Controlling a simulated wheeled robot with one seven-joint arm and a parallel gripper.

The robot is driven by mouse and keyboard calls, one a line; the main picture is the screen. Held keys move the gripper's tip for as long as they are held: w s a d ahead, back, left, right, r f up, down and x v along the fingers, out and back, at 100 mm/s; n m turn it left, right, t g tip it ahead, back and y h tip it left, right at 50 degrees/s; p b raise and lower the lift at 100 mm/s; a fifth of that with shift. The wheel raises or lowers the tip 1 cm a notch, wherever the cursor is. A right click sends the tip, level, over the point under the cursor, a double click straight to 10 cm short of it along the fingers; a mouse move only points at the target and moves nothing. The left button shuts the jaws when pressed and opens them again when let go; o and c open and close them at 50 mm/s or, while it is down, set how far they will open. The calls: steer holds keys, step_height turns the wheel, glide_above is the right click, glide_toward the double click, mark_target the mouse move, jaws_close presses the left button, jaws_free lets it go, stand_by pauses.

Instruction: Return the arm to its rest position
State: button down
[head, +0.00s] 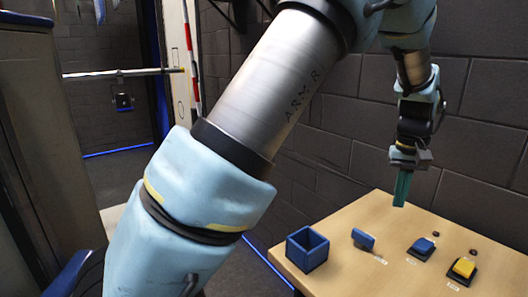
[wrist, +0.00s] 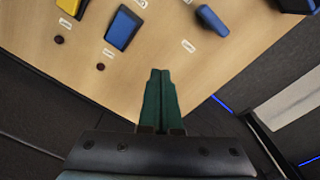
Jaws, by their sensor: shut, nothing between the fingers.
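My arm reaches across the head view from the lower left to the top right and bends down over the table. My gripper (head: 402,190) hangs above the back part of the wooden table (head: 352,270), its green fingers pointing down. In the wrist view the gripper (wrist: 160,75) shows its two green fingers together with nothing between them. The fingertips are apart from the buttons, and they look to be above the table near its edge.
On the table are an open blue box (head: 307,249), a tilted blue paddle-like piece (head: 363,239), a blue button (head: 421,248) and a yellow button (head: 463,270). Small dark red knobs and white labels lie near them. A dark block wall (head: 480,140) stands behind.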

steer(key=w+a+f+n+t+b, duration=0.1)
steer(key=w+a, duration=0.1)
steer(key=a, duration=1.4)
steer(key=w+a+f+n, duration=0.1)
steer(key=w+a+n, duration=0.15)
steer(key=a, duration=1.35)
steer(key=s+a+f, duration=0.1)
steer(key=s+a, duration=0.4)
steer(key=a, duration=0.5)
steer(key=shift+s+a+f+t, duration=0.15)
steer(key=shift+s+a+t, duration=0.15)
steer(key=shift+s+a, duration=0.1)
